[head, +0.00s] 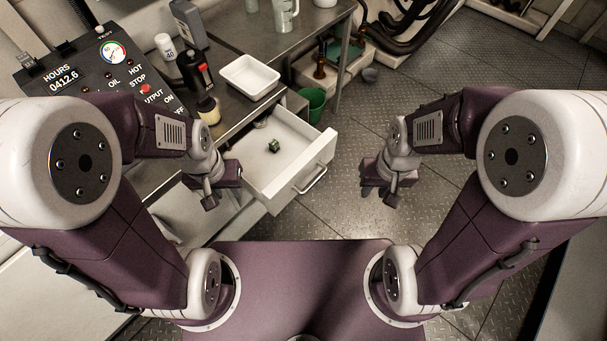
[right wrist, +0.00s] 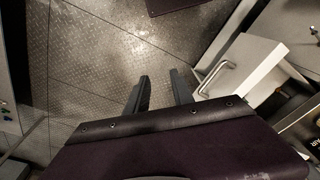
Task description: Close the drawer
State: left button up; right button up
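The white drawer (head: 292,133) stands pulled out from under the workbench in the head view, with a bar handle (head: 312,180) on its front. A small dark green object (head: 274,146) lies inside. The drawer front (right wrist: 245,62) and handle (right wrist: 217,78) also show at the right of the right wrist view. My left gripper (head: 212,198) is at the drawer's left side, its fingers too small to judge. My right gripper (head: 379,194) is right of the drawer front, apart from the handle. In the right wrist view its fingers (right wrist: 160,92) are spread with nothing between them.
The workbench (head: 233,105) holds a white tray (head: 249,77), bottles and a metal jug (head: 285,14). A control panel (head: 85,70) stands at the left. A green bucket (head: 313,104) is on the floor behind the drawer.

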aim_at(326, 157)
jog(key=s+a, duration=0.1)
jog(key=s+a+m+g+y, duration=0.1)
jog(key=s, duration=0.1)
jog(key=s+a+g, duration=0.1)
jog(key=shift+s+r+m, duration=0.25)
jog(key=shift+s+m, duration=0.15)
grip_shut()
jog(key=s+a+f+m+g+y+b, duration=0.2)
jog(key=a+m+g+y+b, duration=0.1)
jog(key=a+m+y+b, duration=0.6)
jog(key=w+a+f+m+t+y+b, duration=0.2)
jog(key=w+m+t+y+b, duration=0.15)
jog(key=w+y+b, duration=0.35)
jog(key=w+d+f+m+t+h+b, duration=0.2)
jog(key=w+d+f+m+t+b, duration=0.35)
jog(key=d+f, duration=0.3)
jog(key=w+d+f+m+t+h+b, duration=0.2)
jog(key=w+d+f+m+t+b, duration=0.4)
jog(key=d, duration=0.3)
jog(key=shift+t, duration=0.5)
jog(key=b+x, duration=0.1)
jog(key=x, duration=0.3)
jog(key=b+x, duration=0.2)
jog(key=x, duration=0.2)
jog(key=b+x, duration=0.2)
jog(key=x, duration=0.2)
jog(key=shift+s+a+f, duration=0.25)
jog(key=shift+a+f, duration=0.1)
jog(key=shift+a, duration=0.1)
jog(key=shift+w+a, duration=0.2)
